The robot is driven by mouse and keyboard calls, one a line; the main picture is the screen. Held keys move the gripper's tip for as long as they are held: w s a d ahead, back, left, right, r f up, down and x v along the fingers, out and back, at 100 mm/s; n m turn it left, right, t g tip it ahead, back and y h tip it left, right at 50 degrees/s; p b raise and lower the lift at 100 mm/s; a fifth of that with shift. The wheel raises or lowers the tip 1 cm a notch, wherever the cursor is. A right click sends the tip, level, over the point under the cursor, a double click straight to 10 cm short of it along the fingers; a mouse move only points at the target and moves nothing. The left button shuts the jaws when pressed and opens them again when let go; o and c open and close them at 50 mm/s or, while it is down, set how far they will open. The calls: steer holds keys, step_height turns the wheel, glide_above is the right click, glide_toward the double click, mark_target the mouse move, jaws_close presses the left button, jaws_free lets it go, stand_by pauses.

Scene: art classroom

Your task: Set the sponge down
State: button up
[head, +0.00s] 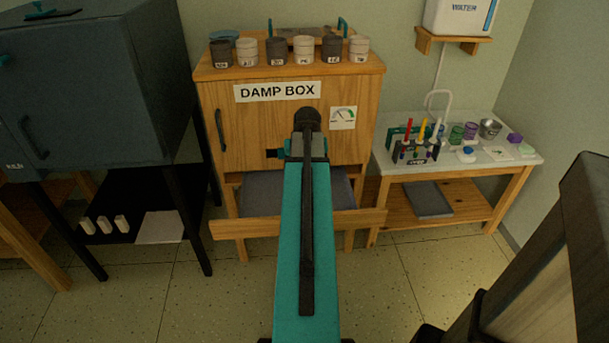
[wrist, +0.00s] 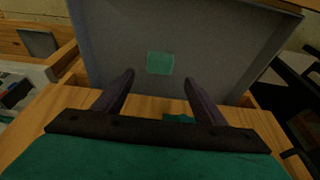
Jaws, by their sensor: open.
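In the wrist view, my gripper (wrist: 159,77) is open, with its two dark fingers apart and nothing held between them. A small pale green square (wrist: 160,63) lies on a grey surface (wrist: 120,45) just past the fingertips. It looks like the sponge, but I cannot tell its thickness or whether it is a marking. A small bit of teal (wrist: 178,118) shows near the gripper's base, and I cannot tell what it is. In the head view, my teal arm reaches to the damp box (head: 265,125) and hides the fingers.
An open wooden drawer (head: 240,226) sticks out under the damp box. Several cups (head: 303,48) line its top. A white-topped table (head: 455,172) with tools and small pots stands at the right. A dark cabinet (head: 85,85) stands at the left. Floor (head: 190,290) is clear in front.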

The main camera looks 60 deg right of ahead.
steer(key=shift+v, duration=1.3)
